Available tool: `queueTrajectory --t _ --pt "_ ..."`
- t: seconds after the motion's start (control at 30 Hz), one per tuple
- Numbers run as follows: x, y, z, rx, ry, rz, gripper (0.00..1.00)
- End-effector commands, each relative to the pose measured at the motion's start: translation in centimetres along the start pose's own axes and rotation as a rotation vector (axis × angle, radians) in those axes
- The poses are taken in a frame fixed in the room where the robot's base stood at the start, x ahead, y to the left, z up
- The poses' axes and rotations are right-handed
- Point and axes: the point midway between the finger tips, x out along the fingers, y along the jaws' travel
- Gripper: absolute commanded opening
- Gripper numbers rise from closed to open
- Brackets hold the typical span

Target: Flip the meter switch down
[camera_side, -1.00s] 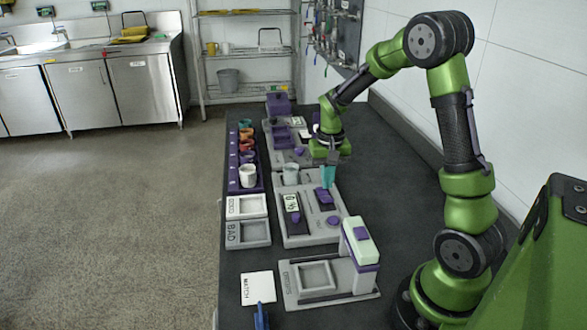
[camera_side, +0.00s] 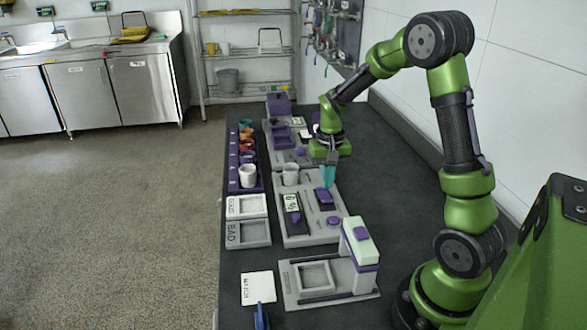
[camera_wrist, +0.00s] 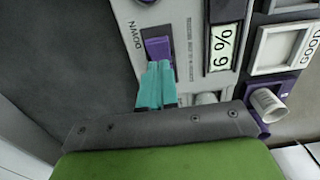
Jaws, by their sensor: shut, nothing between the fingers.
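The meter (camera_side: 300,231) is a grey panel on the dark bench, with a lit display (camera_side: 292,203) and a purple switch (camera_side: 325,197). In the wrist view the purple switch (camera_wrist: 157,46) stands beside the printed word DOWN, and the display (camera_wrist: 222,45) is to its right. My gripper (camera_side: 327,184) points down with its teal fingers right over the switch. In the wrist view my gripper (camera_wrist: 158,66) has its two fingers together, with tips at the switch's near edge and hiding part of it. I cannot tell whether they touch it.
A white cup (camera_side: 290,174) stands at the meter's far end. GOOD (camera_side: 246,206) and BAD (camera_side: 248,233) trays lie to the left, beside a purple rack (camera_side: 233,187) of cups. A device with a purple-banded post (camera_side: 360,243) stands nearer the camera. The bench right of the meter is clear.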

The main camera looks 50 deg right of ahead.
Motion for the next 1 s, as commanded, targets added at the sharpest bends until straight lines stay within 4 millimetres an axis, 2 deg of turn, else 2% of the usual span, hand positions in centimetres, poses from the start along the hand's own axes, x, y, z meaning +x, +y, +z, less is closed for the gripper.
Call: queueTrajectory --t 1.0 --pt "0.94 -0.01 0.00 0.000 -0.001 0.000 0.00"
